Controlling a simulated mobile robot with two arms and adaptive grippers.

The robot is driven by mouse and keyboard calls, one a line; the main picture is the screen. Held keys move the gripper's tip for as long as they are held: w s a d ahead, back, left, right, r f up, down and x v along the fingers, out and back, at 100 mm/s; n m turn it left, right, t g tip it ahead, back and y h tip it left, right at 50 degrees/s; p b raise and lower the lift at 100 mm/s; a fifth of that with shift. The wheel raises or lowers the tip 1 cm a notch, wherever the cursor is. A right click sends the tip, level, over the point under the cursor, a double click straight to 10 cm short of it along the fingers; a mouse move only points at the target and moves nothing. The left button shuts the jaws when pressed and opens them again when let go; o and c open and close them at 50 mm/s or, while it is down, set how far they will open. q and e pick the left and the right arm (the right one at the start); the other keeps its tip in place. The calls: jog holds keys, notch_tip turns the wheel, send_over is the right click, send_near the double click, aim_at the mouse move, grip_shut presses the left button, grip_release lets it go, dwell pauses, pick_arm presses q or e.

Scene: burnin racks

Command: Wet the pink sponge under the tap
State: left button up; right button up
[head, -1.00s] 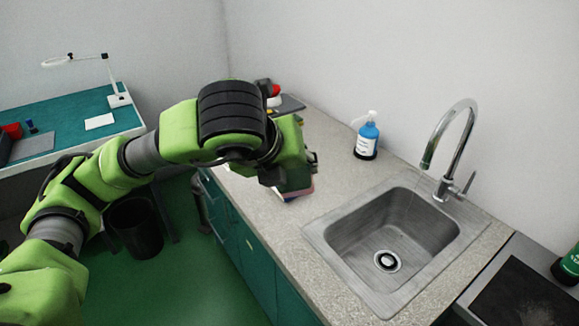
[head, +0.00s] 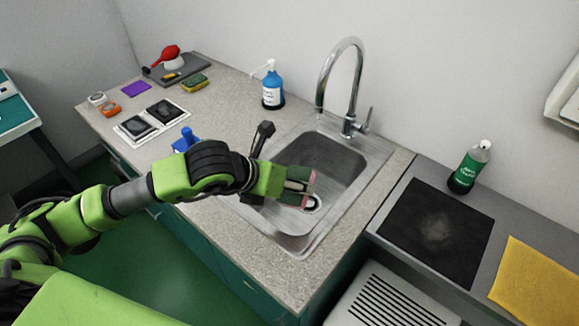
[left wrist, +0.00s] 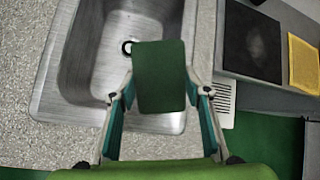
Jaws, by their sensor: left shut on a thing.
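The pink sponge (head: 312,185) is held in my left gripper (head: 298,186) over the sink. Its pink edge shows in the head view; in the left wrist view the sponge (left wrist: 159,75) shows a dark green face. The left gripper's fingers are on both sides of it. The steel sink (head: 368,163) has a round drain, partly hidden by the sponge in the head view. The tap (head: 346,88) stands behind the basin; its spout end is above and behind the sponge, apart from it. No water shows. My right gripper is not in view.
A blue pump bottle (head: 272,88) stands left of the tap. A green bottle (head: 469,166), a black mat (head: 436,231) and a yellow cloth (head: 535,282) are on the right. A yellow-green sponge (head: 195,82) and a purple pad (head: 136,89) lie at the back left.

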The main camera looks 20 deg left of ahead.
aim_at(293, 171)
pick_arm(q)
jog(key=shift+w+d+f+p, duration=0.15)
jog(key=shift+w+f, duration=0.15)
jog(key=shift+w, duration=1)
jog(key=shift+w+a+f+p, duration=0.15)
jog(key=shift+w+f, duration=0.15)
jog(key=shift+w, duration=1)
jog(key=w+f+b, duration=0.1)
jog(key=w+b, duration=0.2)
jog(key=w, duration=0.5)
jog(key=shift+w+d+f, duration=0.25)
jog(key=shift+w+f, duration=0.15)
jog(key=s, duration=0.8)
jog(key=shift+a, duration=0.15)
jog(key=shift+s, duration=0.1)
